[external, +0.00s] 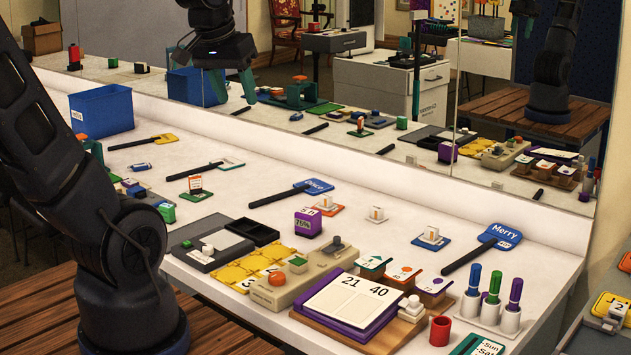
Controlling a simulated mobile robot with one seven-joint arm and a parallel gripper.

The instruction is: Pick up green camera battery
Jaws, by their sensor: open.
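A small green block (167,212) with a pale part, likely the green camera battery, stands on the white table at the left, just right of my arm. What looks like its reflection shows in the mirror. My gripper (231,88) shows at the top, left of centre, pointing down with its teal fingers spread and nothing between them. It appears against the mirror, and I cannot tell if it is seen directly or reflected. In the picture it is above and right of the green block, clearly apart from it.
A blue bin (101,110) stands at the back left. A green card with a small upright (196,187) lies near the green block. A black tray (252,231), a purple block (308,222) and a calendar board (350,303) stand farther right. Bare table lies between the back paddles.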

